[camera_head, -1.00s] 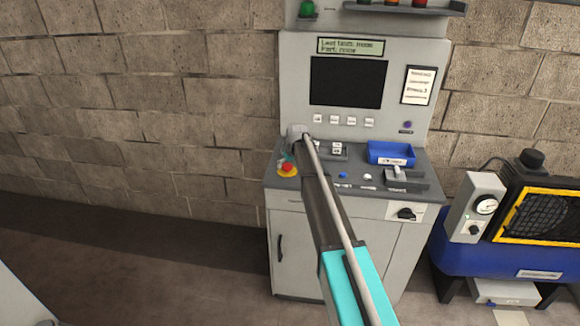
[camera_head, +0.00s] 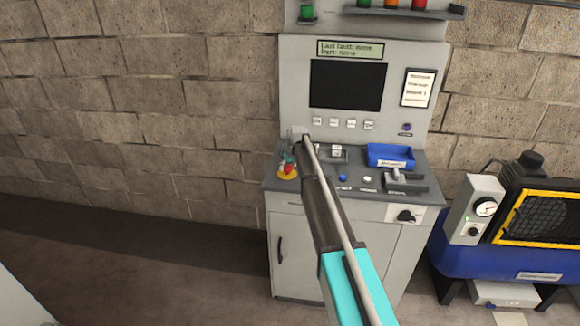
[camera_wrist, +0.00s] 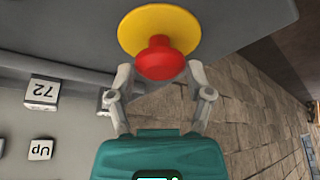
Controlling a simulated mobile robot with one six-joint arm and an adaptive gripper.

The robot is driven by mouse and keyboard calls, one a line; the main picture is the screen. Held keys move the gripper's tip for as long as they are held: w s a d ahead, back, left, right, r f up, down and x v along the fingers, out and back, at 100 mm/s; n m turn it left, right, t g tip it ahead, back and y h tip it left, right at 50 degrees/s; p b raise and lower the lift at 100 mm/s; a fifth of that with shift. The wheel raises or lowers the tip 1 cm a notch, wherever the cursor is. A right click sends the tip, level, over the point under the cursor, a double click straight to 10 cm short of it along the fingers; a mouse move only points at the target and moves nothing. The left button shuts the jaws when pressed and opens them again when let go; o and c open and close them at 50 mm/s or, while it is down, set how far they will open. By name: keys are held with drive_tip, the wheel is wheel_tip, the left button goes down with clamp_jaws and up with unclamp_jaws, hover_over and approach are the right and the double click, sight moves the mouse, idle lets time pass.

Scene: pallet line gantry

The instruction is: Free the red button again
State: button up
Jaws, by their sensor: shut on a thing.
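The red button (camera_wrist: 160,60) is a mushroom head on a round yellow base (camera_wrist: 128,33). In the head view the red button (camera_head: 288,169) is at the left front of the console top, on its yellow base (camera_head: 285,177). My gripper (camera_wrist: 160,75) has its two grey fingers on either side of the red head, shut on it. In the head view my gripper (camera_head: 288,160) comes down at the button from behind, partly hidden by my arm. Whether the button is pressed in or raised I cannot tell.
The grey console (camera_head: 435,200) carries a blue tray (camera_head: 391,155), a lever block (camera_head: 400,180), and blue and white buttons. A dark screen (camera_head: 347,83) stands above. A blue machine (camera_head: 455,245) is at the right. Open floor lies at the left.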

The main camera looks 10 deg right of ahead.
drive_tip(key=shift+w+a+r, duration=0.1)
drive_tip(key=shift+w+r, duration=0.05)
drive_tip(key=shift+r, duration=0.05)
drive_tip(key=o, duration=1.3)
drive_tip(key=shift+r, duration=0.1)
drive_tip(key=shift+s, duration=0.2)
drive_tip(key=shift+s, duration=0.2)
drive_tip(key=s+m+g, duration=0.1)
drive_tip(key=s, duration=1.3)
drive_tip(key=s+f+m+g+h, duration=0.1)
drive_tip(key=s, duration=1.4)
drive_tip(key=s+m+g, duration=0.2)
drive_tip(key=s, duration=1.3)
drive_tip(key=shift+d+f+h, duration=0.25)
drive_tip(key=shift+h, duration=0.05)
